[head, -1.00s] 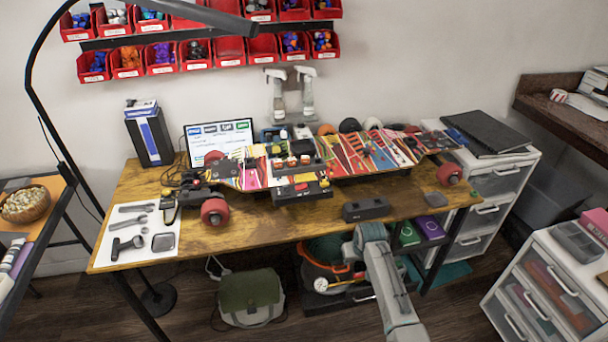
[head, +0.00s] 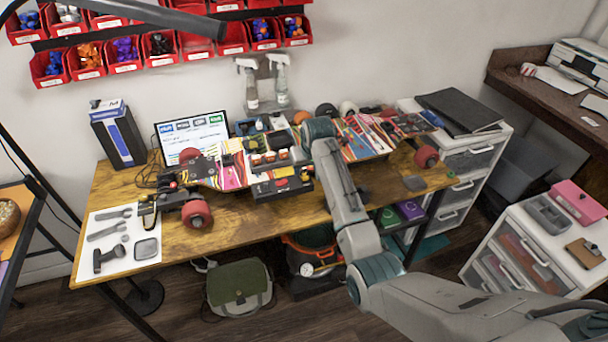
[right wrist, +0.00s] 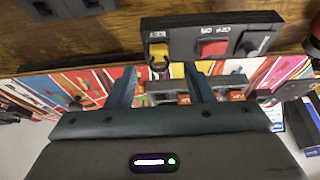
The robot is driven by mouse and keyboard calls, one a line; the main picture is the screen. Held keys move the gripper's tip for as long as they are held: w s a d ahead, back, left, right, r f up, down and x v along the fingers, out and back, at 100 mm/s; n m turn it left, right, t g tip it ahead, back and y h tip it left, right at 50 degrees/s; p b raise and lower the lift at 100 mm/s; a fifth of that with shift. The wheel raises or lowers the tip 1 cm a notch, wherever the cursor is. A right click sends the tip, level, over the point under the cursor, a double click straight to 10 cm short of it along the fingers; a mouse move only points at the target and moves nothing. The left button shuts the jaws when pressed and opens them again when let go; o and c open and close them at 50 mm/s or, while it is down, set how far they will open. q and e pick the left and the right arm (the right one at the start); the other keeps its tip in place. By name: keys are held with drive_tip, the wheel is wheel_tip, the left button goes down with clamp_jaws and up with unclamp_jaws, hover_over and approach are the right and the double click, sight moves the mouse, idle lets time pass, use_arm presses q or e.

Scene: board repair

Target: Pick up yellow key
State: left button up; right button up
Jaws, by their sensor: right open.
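The yellow key (right wrist: 158,50) sits at one end of a black control box (right wrist: 185,40), beside a red switch (right wrist: 213,47) and a black knob. In the head view the yellow key (head: 306,178) is a small yellow spot at the right end of the box, at the front of the skateboard-like board (head: 235,165). My right gripper (right wrist: 160,76) is open, with its two fingers apart. In the right wrist view the key appears in line with the gap between them, just past the tips. I see no contact. In the head view the right fingers are hard to make out.
The board has red wheels (head: 196,213) and lies on the wooden table (head: 225,238). A laptop (head: 192,137) and spray bottles (head: 281,80) stand behind. A white tool sheet (head: 117,262) lies front left. White drawers (head: 530,240) stand at the right.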

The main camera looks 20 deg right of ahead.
sight(305, 173)
drive_tip(key=shift+w+f+p, duration=0.25)
drive_tip(key=shift+p, duration=0.05)
drive_tip(key=p+x, duration=0.1)
drive_tip(key=x, duration=0.2)
drive_tip(key=shift+w+d, duration=0.1)
drive_tip(key=shift+w+f, duration=0.2)
drive_tip(key=shift+f, duration=0.25)
clamp_jaws()
drive_tip(key=shift+r, duration=0.1)
